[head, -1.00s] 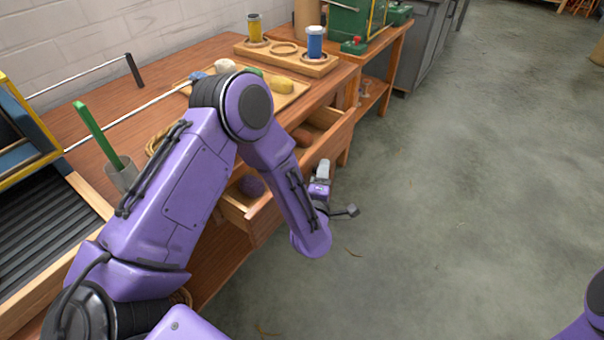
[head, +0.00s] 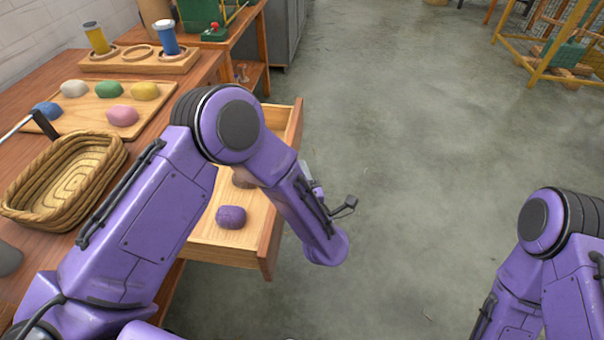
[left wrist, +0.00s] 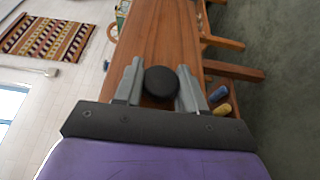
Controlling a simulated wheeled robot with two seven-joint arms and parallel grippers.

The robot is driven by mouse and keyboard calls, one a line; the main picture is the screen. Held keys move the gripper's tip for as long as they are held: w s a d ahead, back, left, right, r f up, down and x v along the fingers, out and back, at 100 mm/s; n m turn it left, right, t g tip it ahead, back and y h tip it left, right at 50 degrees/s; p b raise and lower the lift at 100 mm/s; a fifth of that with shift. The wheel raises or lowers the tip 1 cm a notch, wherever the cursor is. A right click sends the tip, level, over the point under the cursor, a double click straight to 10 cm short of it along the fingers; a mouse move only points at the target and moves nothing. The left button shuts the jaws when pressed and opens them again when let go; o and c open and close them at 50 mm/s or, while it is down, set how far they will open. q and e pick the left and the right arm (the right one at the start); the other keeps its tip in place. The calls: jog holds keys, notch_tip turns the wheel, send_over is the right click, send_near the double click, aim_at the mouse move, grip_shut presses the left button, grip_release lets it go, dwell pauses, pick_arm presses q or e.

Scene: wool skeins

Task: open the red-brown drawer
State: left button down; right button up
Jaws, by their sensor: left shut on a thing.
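The wooden drawer (head: 245,248) stands pulled far out from the bench in the head view. A purple skein (head: 231,217) lies inside it, and a brown skein (head: 243,178) is partly hidden behind my left forearm. In the left wrist view my left gripper (left wrist: 159,88) has its two grey fingers on either side of a round black knob (left wrist: 160,77), shut on it. In the head view the forearm hides most of this gripper and the knob. My right arm shows at the right edge, but its gripper is out of view.
On the bench are a woven basket (head: 22,213), a board (head: 92,104) with several coloured skeins, and a wooden rack (head: 130,64) with yellow and blue spools. The floor right of the drawer is clear. A yellow-framed rack (head: 540,75) stands far right.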

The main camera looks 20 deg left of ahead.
pick_arm(q)
jog(key=shift+d, duration=0.2)
jog(key=c, duration=0.7)
grip_release()
jog(key=v, duration=1)
jog(key=shift+s+d, duration=0.2)
jog(key=shift+d, duration=0.05)
